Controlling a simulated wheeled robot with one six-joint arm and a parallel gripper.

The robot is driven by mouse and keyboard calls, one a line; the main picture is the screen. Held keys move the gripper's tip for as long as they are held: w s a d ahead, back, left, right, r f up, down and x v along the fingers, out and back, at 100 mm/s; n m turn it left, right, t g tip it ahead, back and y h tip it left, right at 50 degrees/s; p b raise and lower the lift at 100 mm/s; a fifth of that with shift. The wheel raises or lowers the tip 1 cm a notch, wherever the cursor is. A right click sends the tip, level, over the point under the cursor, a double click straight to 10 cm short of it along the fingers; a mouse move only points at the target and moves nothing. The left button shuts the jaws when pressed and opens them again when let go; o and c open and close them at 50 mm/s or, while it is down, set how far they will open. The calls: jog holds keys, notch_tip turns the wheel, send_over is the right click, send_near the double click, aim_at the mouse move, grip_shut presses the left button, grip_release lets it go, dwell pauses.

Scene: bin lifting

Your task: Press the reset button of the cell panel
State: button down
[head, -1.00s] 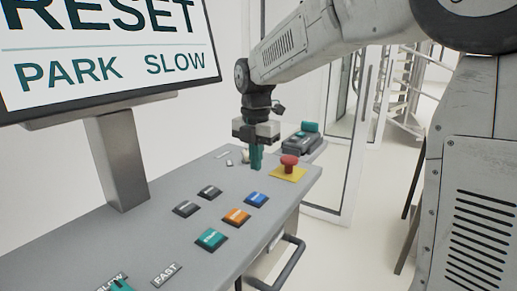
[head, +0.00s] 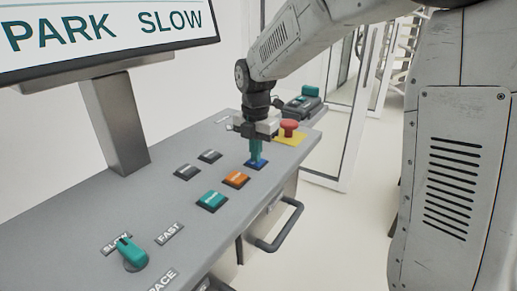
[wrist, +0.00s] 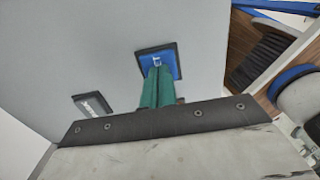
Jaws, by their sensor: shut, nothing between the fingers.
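The cell panel (head: 130,212) is a sloped grey console with several coloured buttons. The blue button (head: 262,164) lies directly under my gripper (head: 256,158); its label is too small to read surely. My gripper is shut and empty, its green fingers pointing down with the tips at the blue button. In the wrist view the fingertips (wrist: 157,72) overlap the blue button (wrist: 158,62), and I cannot tell whether they touch it. An orange button (head: 236,179) and a green button (head: 212,200) sit nearer. The screen (head: 100,30) above reads PARK SLOW, its upper part cut off.
A red mushroom button (head: 289,127) on a yellow plate stands just behind my gripper. Two dark buttons (head: 187,172) (head: 210,156) lie to the left. A green selector knob (head: 132,253) sits at the near end. A handle rail (head: 280,232) juts from the panel's front.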

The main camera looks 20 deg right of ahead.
jog(key=shift+s+f, duration=0.2)
jog(key=shift+f, duration=0.75)
jog(key=shift+w+r, duration=0.1)
jog(key=shift+r, duration=0.45)
notch_tip(320, 180, up, 14)
jog(key=shift+w+r, duration=0.15)
jog(key=s+d+f+m, duration=0.1)
jog(key=s+f+m, duration=0.1)
jog(key=s+m, duration=0.6)
jog(key=s+d+f+m+t, duration=0.1)
jog(key=s+d+f+m, duration=0.1)
jog(key=s+m, duration=0.7)
jog(key=s+d+f+m, duration=0.1)
jog(key=s+f+m, duration=0.2)
jog(key=s+m, duration=0.5)
jog(key=s, duration=0.5)
jog(key=shift+s+d+f, duration=0.2)
jog(key=shift+s+f, duration=0.05)
jog(key=shift+f, duration=0.1)
